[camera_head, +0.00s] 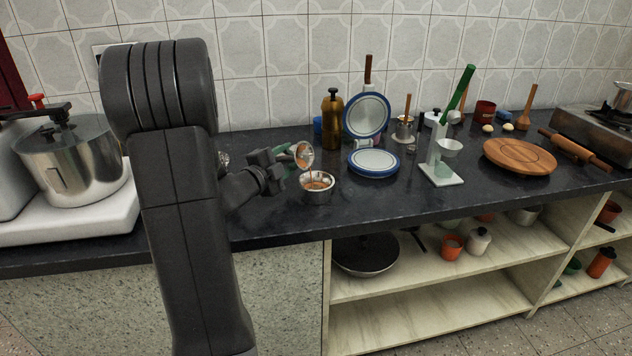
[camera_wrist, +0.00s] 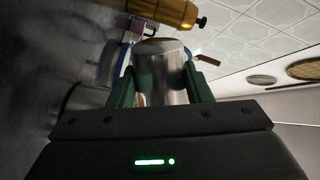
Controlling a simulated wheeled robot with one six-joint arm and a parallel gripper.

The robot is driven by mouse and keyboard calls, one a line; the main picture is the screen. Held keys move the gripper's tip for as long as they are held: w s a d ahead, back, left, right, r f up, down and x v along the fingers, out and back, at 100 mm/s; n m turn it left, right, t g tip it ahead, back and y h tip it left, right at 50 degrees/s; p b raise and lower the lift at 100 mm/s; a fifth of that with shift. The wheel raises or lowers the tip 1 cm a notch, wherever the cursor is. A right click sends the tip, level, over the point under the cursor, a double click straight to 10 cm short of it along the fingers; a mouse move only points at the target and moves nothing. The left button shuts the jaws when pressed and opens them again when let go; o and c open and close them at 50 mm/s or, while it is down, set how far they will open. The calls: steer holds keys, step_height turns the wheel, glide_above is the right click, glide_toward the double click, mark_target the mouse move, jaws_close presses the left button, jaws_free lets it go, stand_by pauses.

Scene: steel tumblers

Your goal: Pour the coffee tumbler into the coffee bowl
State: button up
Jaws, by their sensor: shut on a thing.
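My gripper (camera_head: 284,164) is shut on a steel tumbler (camera_head: 303,155), which is tipped on its side with its open mouth facing toward the head camera. The tumbler also shows in the wrist view (camera_wrist: 165,68), between the two green fingers (camera_wrist: 162,88). A steel bowl (camera_head: 317,193) stands on the dark counter just below the tumbler's mouth. Brown-orange coffee shows at the tumbler's lip and inside the bowl, with a thin streak between them. How much is left in the tumbler I cannot tell.
Blue-rimmed plates (camera_head: 374,163) stand right of the bowl, with a brass bottle (camera_head: 332,119) behind. A white stand (camera_head: 441,172) and a round wooden board (camera_head: 519,157) are farther right. A large steel pot (camera_head: 75,165) is at left. The counter's front edge is close to the bowl.

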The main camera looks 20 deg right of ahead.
mark_target(293, 156)
steer(key=shift+r+m, duration=0.2)
steer(key=shift+m, duration=0.2)
steer(key=shift+s+d+r+m+b, duration=0.2)
steer(key=shift+s+m+b, duration=0.2)
steer(key=shift+b, duration=0.35)
steer(key=shift+s+d+r+m+b, duration=0.15)
steer(key=shift+s+r+m+b, duration=0.2)
steer(key=shift+b, duration=0.35)
steer(key=shift+r+m+b, duration=0.15)
steer(key=shift+m+b, duration=0.5)
steer(key=shift+b, duration=0.05)
